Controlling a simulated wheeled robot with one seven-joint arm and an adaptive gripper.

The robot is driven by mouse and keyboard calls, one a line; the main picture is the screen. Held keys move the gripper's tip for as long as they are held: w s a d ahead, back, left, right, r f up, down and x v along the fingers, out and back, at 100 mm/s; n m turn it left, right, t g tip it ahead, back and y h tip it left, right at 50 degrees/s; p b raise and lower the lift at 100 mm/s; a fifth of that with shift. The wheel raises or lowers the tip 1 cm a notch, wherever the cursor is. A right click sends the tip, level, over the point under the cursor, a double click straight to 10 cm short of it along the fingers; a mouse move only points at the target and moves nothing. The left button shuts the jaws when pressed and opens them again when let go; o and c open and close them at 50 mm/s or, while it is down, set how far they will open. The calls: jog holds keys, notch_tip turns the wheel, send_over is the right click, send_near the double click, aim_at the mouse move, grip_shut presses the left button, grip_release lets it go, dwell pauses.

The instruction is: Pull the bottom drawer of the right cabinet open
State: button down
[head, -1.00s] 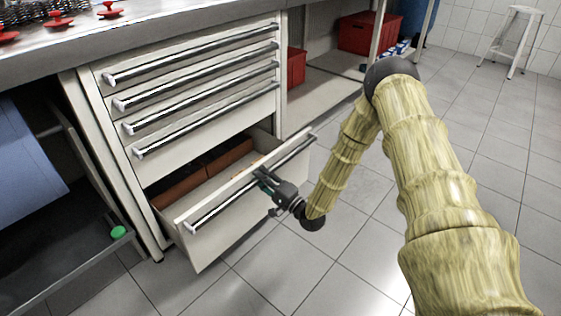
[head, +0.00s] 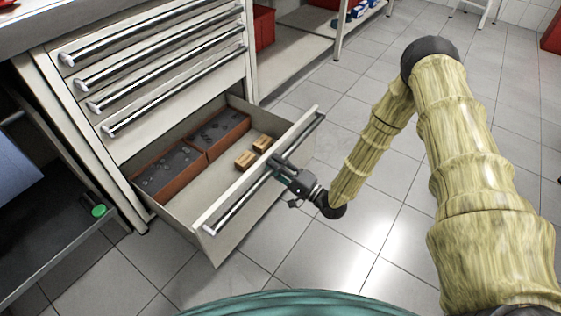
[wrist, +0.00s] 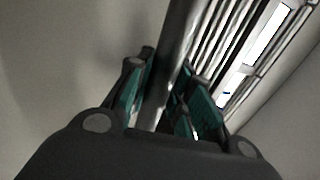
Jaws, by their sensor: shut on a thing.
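The right cabinet (head: 85,130) is white with several drawers, each with a long metal bar handle. Its bottom drawer (head: 218,243) stands well out from the cabinet, and its inside shows. My gripper (head: 280,169) is at the middle of this drawer's bar handle (head: 240,204), shut on the bar. In the wrist view the teal-padded fingers (wrist: 165,95) lie on either side of the handle bar (wrist: 178,45). The part of the bar between the fingers is partly hidden.
The drawer holds brown bins (head: 168,172) with small dark parts and small wooden blocks (head: 245,159). A low cart (head: 55,235) with a green round object (head: 99,210) stands at left. Tiled floor (head: 330,265) in front of the drawer is clear.

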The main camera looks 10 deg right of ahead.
dwell(0.3)
jog(key=c, duration=1.5)
grip_release()
jog(key=shift+d, duration=0.1)
jog(key=v, duration=1.2)
jog(key=shift+f, duration=0.15)
